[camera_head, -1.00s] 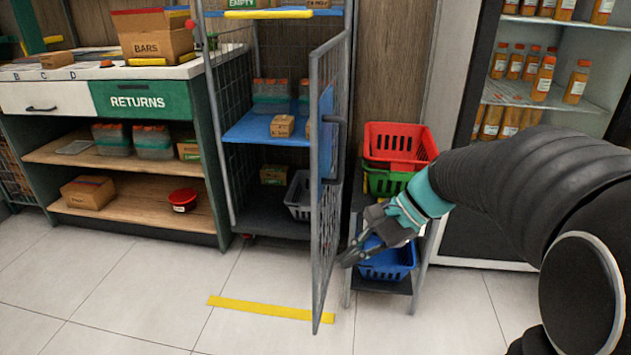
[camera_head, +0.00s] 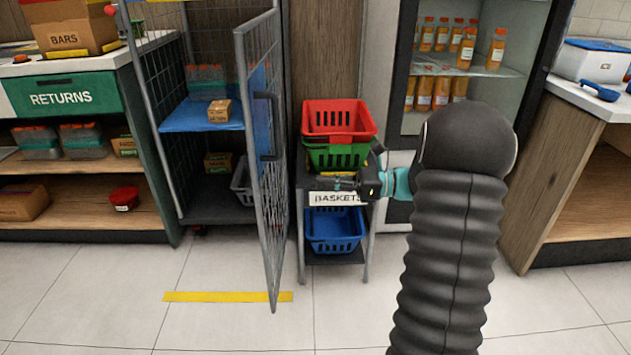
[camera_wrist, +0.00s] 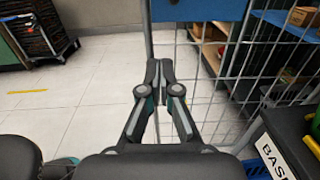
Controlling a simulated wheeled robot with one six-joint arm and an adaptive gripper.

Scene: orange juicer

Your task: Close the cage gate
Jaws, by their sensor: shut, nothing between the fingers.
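The cage gate (camera_head: 262,160) is a grey mesh door with a blue panel and a dark handle (camera_head: 264,125). It stands swung open, sticking out toward me from the right side of the cage (camera_head: 160,120). My gripper (camera_head: 335,184) is to the right of the gate, in front of the basket stand, shut and empty. In the wrist view my gripper (camera_wrist: 159,68) points toward the gate mesh (camera_wrist: 222,85), with the blue panel (camera_wrist: 198,9) above. I cannot tell whether the fingertips touch the gate.
A basket stand (camera_head: 302,235) with red (camera_head: 338,118), green and blue baskets (camera_head: 334,232) is right of the gate. A drinks fridge (camera_head: 455,80) stands behind it. The returns counter (camera_head: 60,100) is at left. A yellow floor strip (camera_head: 228,296) lies under the gate; the floor in front is clear.

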